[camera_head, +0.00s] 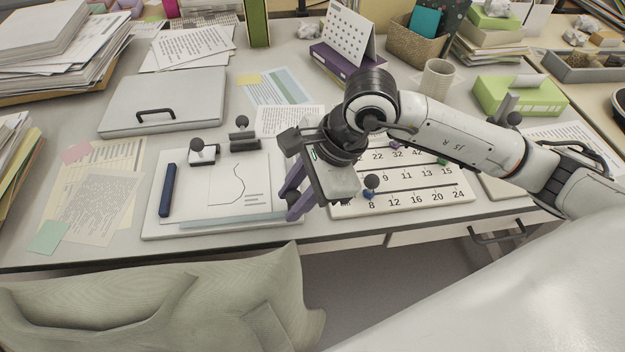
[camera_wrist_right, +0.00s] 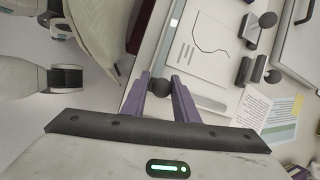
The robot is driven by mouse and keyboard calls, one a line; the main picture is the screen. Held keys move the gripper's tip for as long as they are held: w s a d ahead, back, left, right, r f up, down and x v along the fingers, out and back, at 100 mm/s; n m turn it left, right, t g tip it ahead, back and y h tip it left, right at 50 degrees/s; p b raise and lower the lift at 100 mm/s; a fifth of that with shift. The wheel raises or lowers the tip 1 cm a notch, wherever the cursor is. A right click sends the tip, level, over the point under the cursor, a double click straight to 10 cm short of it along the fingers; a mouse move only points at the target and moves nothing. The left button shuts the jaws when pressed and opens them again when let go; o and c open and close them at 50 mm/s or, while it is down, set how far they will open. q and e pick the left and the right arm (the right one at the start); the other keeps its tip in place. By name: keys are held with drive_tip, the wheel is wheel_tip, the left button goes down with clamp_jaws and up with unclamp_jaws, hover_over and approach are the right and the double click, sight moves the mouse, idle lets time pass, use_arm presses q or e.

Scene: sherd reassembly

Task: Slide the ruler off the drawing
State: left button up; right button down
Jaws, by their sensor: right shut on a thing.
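The drawing (camera_head: 226,180) is a white sheet with a thin dark bent line, lying on a pale board (camera_head: 155,222). The ruler (camera_head: 230,221) is a pale blue translucent strip lying flat along the sheet's near edge. My right gripper (camera_head: 297,197) is at the ruler's right end. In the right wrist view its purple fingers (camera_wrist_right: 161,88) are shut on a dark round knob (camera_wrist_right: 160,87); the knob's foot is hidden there. The drawing also shows in that view (camera_wrist_right: 207,52). My left gripper is not in view.
A blue bar (camera_head: 167,190) lies left of the drawing. Two dark-knobbed stamps (camera_head: 201,152) (camera_head: 242,134) stand behind it. A grey closed case (camera_head: 165,98) lies behind.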

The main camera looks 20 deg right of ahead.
drive_tip(key=c, duration=1.5)
unclamp_jaws()
drive_tip(key=shift+r, duration=0.1)
drive_tip(key=v, duration=1)
drive_tip(key=shift+r, duration=0.15)
drive_tip(key=shift+s, duration=0.15)
